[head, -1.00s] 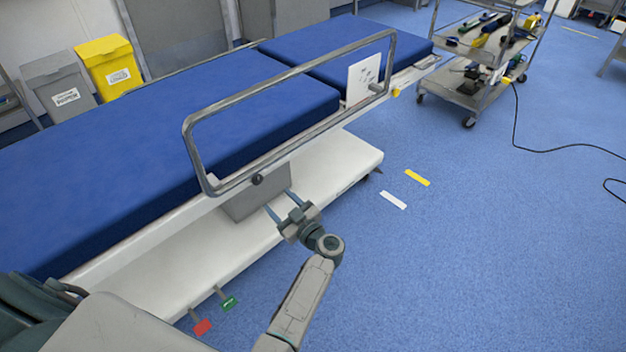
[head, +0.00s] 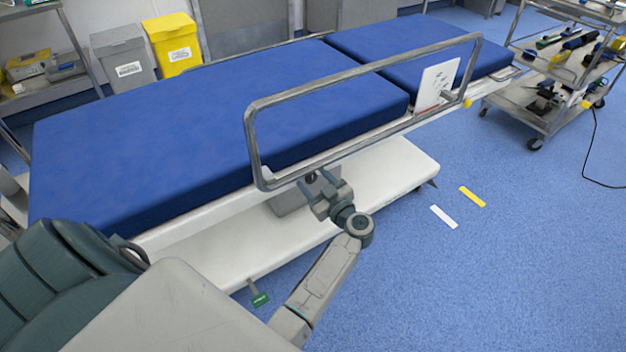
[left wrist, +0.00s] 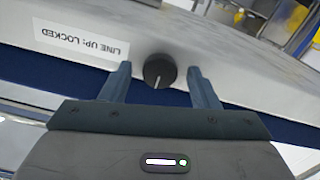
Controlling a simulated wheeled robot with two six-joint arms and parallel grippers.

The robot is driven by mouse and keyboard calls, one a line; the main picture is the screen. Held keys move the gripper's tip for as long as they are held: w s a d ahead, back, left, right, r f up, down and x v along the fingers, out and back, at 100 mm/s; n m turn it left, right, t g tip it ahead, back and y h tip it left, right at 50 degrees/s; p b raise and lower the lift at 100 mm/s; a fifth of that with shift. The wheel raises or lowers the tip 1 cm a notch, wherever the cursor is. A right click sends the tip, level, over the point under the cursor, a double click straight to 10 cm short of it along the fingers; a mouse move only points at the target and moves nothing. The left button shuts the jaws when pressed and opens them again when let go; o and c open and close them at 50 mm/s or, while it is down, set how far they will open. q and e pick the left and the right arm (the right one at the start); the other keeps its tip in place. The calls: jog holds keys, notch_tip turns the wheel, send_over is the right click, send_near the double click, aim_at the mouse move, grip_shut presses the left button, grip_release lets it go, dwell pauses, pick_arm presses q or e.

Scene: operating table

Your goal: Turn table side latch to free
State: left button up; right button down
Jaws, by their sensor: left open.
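The table side latch is a round black knob (left wrist: 159,71) on the pale side rail of the operating table (head: 215,220). In the left wrist view a white line on the knob points toward the bottom of the picture. A label (left wrist: 80,42) beside it reads "LINE UP: LOCKED" upside down. In the head view the knob (head: 311,177) shows small at the tips of my left gripper (head: 315,181). That gripper is open, with one finger on each side of the knob in the wrist view. Contact is not visible. My right gripper is not in view.
A metal guard rail (head: 254,150) rises just above the knob. A white card (head: 437,84) hangs at its far end. A green-tagged pedal (head: 260,299) sticks out below the base. A tool trolley (head: 545,120) stands at the right.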

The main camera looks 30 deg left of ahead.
pick_arm(q)
jog(key=c, duration=1)
jog(key=shift+o, duration=0.2)
